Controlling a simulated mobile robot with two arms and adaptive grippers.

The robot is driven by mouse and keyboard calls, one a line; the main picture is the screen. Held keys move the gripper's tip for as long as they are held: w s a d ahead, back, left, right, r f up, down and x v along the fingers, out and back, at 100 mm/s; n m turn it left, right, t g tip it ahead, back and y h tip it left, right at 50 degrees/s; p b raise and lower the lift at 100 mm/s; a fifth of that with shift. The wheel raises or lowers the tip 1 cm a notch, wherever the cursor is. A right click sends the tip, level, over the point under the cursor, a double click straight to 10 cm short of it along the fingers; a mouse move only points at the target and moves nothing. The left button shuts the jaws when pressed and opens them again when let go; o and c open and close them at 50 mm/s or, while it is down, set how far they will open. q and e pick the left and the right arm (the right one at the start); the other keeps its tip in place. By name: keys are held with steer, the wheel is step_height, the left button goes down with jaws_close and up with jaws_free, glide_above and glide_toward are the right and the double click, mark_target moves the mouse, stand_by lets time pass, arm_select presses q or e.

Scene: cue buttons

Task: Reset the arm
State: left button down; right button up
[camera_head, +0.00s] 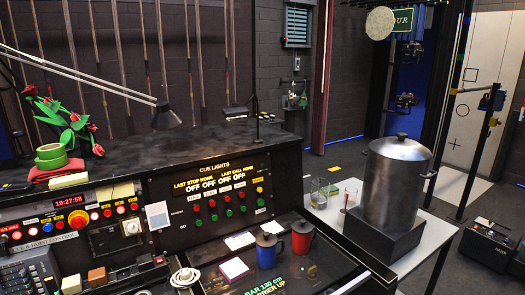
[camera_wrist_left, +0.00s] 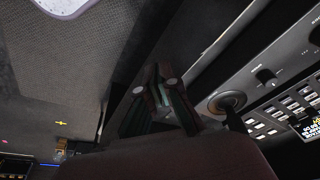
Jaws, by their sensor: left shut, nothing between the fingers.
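My left gripper (camera_wrist_left: 160,78) shows only in the left wrist view, near the middle. Its dark fingers are together with nothing between them. They do not clearly touch anything; the distance to the surfaces behind cannot be told. Neither gripper shows in the head view. The cue lights panel (camera_head: 180,222) stands in the middle of the desk in the head view, with red and green buttons in rows below labels reading OFF. In the wrist view, part of a control panel (camera_wrist_left: 276,110) with pale keys and a round dark knob lies to the right of the fingers.
Blue mug (camera_head: 267,252) and red mug (camera_head: 302,238) stand on the desk's front shelf by a notepad (camera_head: 233,269). A metal urn (camera_head: 394,185) stands on a white table (camera_head: 433,236) at right.

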arm_select(q)
steer(key=s+a+f+g+b, duration=0.1)
steer(key=s+f, duration=0.8)
steer(key=f, duration=0.6)
steer(key=s+a+f+b, duration=0.2)
steer(key=s+f, duration=0.8)
steer(key=f, duration=0.4)
steer(key=shift+s+a+f+g, duration=0.15)
steer(key=shift+f+g, duration=0.25)
